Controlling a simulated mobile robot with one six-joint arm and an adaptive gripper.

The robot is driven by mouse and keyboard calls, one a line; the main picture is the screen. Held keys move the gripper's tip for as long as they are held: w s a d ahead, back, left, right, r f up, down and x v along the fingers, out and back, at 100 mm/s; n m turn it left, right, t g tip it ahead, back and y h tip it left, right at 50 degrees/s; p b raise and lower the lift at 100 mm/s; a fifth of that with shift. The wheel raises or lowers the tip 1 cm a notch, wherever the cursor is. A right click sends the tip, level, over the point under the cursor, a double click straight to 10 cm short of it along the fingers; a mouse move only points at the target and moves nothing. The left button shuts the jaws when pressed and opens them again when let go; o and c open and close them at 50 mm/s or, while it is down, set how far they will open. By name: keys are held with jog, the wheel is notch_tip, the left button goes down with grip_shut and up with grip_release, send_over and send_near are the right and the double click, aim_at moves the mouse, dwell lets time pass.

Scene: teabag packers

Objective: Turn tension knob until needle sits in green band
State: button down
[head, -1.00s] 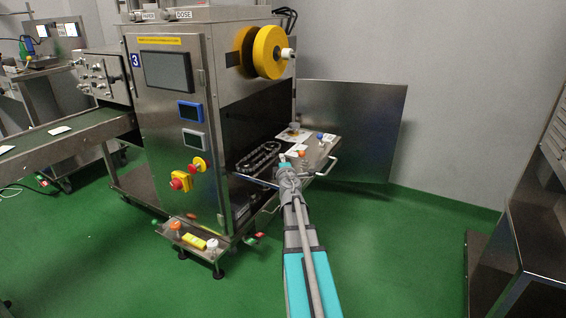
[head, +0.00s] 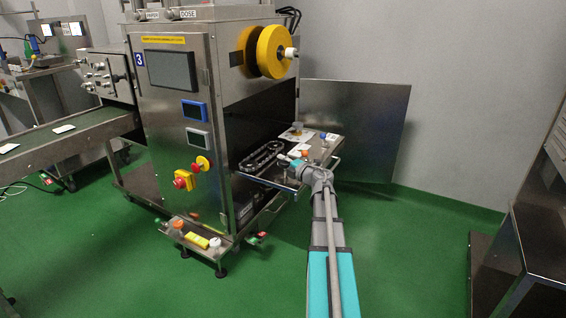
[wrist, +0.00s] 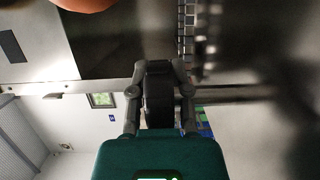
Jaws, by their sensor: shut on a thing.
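My gripper (head: 291,163) is at the near edge of the machine's side shelf, beside the dark chain loop. In the wrist view my gripper (wrist: 160,72) is shut on a dark, blocky thing (wrist: 160,100) between its two fingers. I cannot tell whether this is the tension knob. No needle or green band can be read in either view. A small green-edged panel (wrist: 102,100) shows in the wrist view, too small to read.
The steel packing machine (head: 170,120) carries a yellow reel (head: 274,52) above the shelf (head: 322,158). The chain loop (head: 262,156) lies close to my gripper. A steel panel (head: 365,125) stands behind.

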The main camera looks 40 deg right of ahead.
jog(key=shift+y, duration=0.4)
jog(key=c, duration=0.6)
grip_release()
jog(key=shift+o, duration=0.2)
jog(key=s+d, duration=0.1)
jog(key=s, duration=1.1)
jog(key=shift+d, duration=0.3)
jog(key=shift+w, duration=0.1)
